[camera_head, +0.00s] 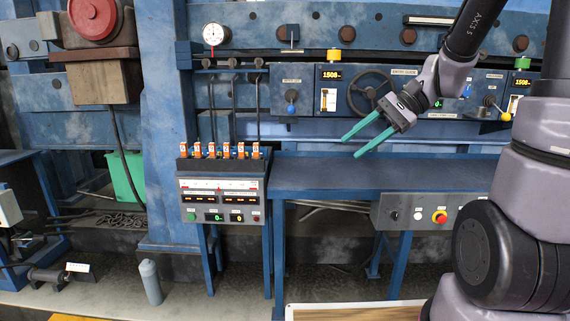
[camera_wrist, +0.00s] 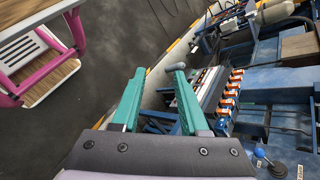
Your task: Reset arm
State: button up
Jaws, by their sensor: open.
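My gripper (camera_head: 350,145) has two green fingers and is open and empty. In the head view it hangs in the air above the blue table (camera_head: 330,178), in front of the blue machine panel, with its fingers pointing down and left. My arm reaches in from the right. In the wrist view my gripper (camera_wrist: 159,70) shows its two fingers well apart with nothing between them. The control box (camera_wrist: 210,90) with several orange-and-white tags lies beyond and to the right of the fingers there.
The tagged control box (camera_head: 219,200) stands left of the table. A handwheel (camera_head: 369,93), a dial gauge (camera_head: 213,35) and levers are on the machine behind my gripper. A grey cylinder (camera_head: 150,282) stands on the floor. A pink-framed stand (camera_wrist: 75,30) is at upper left in the wrist view.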

jog(key=s+d+r+n+t+h, duration=0.3)
jog(key=s+d+r+t+h, duration=0.4)
jog(key=d+r+h, duration=0.1)
jog(key=shift+d+r+n+t, duration=0.3)
jog(key=shift+r+n, duration=0.1)
jog(key=shift+r, duration=0.05)
dwell(0.3)
